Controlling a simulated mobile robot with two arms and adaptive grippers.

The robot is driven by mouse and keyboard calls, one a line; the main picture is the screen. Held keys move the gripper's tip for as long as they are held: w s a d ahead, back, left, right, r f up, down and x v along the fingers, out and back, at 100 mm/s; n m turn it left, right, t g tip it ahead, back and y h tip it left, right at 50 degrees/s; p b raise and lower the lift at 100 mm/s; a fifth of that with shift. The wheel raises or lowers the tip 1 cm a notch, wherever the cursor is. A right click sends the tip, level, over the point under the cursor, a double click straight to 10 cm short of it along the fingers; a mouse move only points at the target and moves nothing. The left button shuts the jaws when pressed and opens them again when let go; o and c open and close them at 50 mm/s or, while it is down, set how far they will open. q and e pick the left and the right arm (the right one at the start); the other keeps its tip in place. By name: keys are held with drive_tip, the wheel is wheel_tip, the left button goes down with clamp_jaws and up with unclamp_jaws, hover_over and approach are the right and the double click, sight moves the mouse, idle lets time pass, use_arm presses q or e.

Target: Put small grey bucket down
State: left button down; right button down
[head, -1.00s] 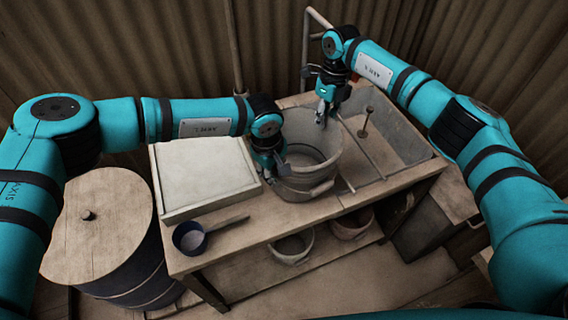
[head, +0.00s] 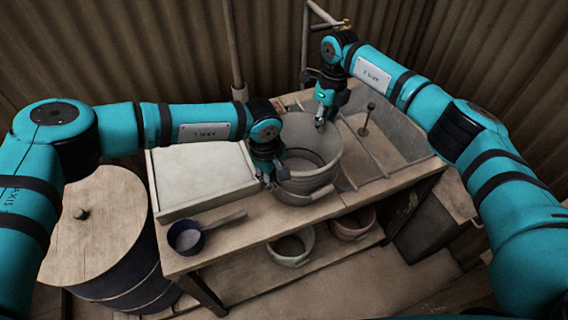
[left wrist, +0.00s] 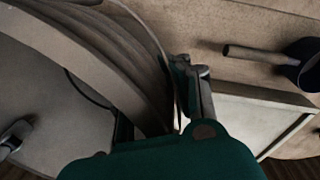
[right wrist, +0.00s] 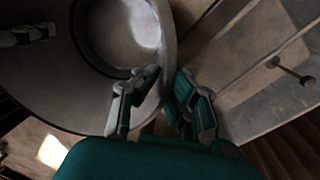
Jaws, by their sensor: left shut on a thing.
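A grey bucket (head: 306,190) with a wide round rim stands upright on the wooden bench. My left gripper (head: 269,177) is shut on the bucket's near left edge; in the left wrist view the bucket's banded wall (left wrist: 95,60) fills the left. My right gripper (head: 321,121) is at the bucket's far rim. In the right wrist view its fingers (right wrist: 160,95) stand apart on either side of the rim (right wrist: 168,45). Whether they touch it is unclear.
A pale box (head: 200,175) and a dark blue scoop (head: 186,238) are left of the bucket. A grey basin (head: 405,138) with a metal post lies right. A greyish pot (head: 291,259) and a brownish pot (head: 352,232) sit on the lower shelf. A lidded barrel (head: 110,225) stands left.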

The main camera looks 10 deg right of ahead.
use_arm(q)
drive_tip(key=shift+s+a+f+b, duration=0.1)
drive_tip(key=shift+a+f+b, duration=0.2)
drive_tip(key=shift+f, duration=0.4)
use_arm(e)
drive_tip(key=shift+w+d+f, duration=0.2)
drive_tip(key=shift+d+f, duration=0.1)
use_arm(q)
drive_tip(key=c, duration=1.8)
unclamp_jaws()
drive_tip(key=shift+f, duration=0.1)
use_arm(e)
drive_tip(key=c, duration=2)
unclamp_jaws()
drive_tip(key=shift+f, duration=0.1)
use_arm(q)
drive_tip(key=o, duration=0.4)
drive_tip(key=shift+s+r, duration=0.1)
drive_tip(key=shift+r, duration=0.1)
use_arm(e)
drive_tip(key=o, duration=0.5)
drive_tip(key=shift+s+a, duration=0.1)
drive_tip(key=shift+s, duration=0.05)
use_arm(q)
drive_tip(key=shift+o, duration=0.2)
drive_tip(key=shift+d, duration=0.1)
use_arm(e)
drive_tip(key=shift+a, duration=0.1)
use_arm(q)
drive_tip(key=shift+r, duration=0.1)
